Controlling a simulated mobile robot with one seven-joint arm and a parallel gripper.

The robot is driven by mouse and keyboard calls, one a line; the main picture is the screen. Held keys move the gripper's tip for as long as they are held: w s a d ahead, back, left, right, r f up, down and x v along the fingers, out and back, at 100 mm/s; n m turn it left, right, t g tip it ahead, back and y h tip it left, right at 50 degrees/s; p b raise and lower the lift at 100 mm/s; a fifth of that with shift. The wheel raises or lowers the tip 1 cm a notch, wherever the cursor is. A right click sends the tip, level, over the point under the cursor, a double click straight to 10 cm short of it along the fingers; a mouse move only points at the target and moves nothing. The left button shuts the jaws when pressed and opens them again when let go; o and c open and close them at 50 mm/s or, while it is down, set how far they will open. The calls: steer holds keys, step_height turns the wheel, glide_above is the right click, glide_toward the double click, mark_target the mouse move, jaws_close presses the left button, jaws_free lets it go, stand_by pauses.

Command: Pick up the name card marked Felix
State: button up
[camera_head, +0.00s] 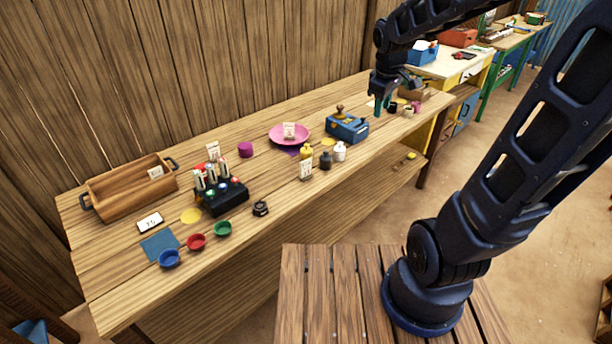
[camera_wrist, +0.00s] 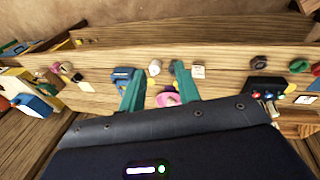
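Several small white cards stand or lie on the long wooden bench: one in the wooden crate (camera_head: 155,172), one behind the black box (camera_head: 213,150), one on the pink plate (camera_head: 289,131), and one near the front edge (camera_head: 306,169). Their writing is too small to read, so I cannot tell which is marked Felix. A card also shows in the wrist view (camera_wrist: 198,72). My gripper (camera_head: 382,104) is over the right part of the bench, right of the blue box. In the wrist view my gripper (camera_wrist: 158,88) has its teal fingers apart, with nothing held between them.
Bare bench shows left of the front card.

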steer(key=w+a+f+n+g, duration=0.1)
steer(key=w+a+f+n, duration=0.65)
steer(key=a+f, duration=0.2)
steer(key=n, duration=0.8)
glide_above(304, 162)
steer(key=shift+g+h, duration=0.4)
steer(key=f, duration=1.3)
steer(key=shift+s+a, duration=0.15)
steer(key=shift+a, duration=0.05)
steer(key=shift+a+f, duration=0.15)
steer(key=shift+f, duration=0.5)
steer(key=f, duration=0.4)
steer(key=shift+w+d+f, duration=0.25)
steer(key=shift+d, duration=0.05)
steer(key=shift+w+d+f, duration=0.15)
steer(key=shift+w+f, duration=0.05)
steer(key=shift+f, duration=0.65)
steer(key=shift+w+d+f, duration=0.15)
steer(key=shift+d+f, duration=0.05)
steer(key=shift+f, duration=0.65)
steer(key=shift+w+d+f, duration=0.15)
steer(key=shift+w+f, duration=0.05)
steer(key=shift+f, duration=0.65)
jaws_close()
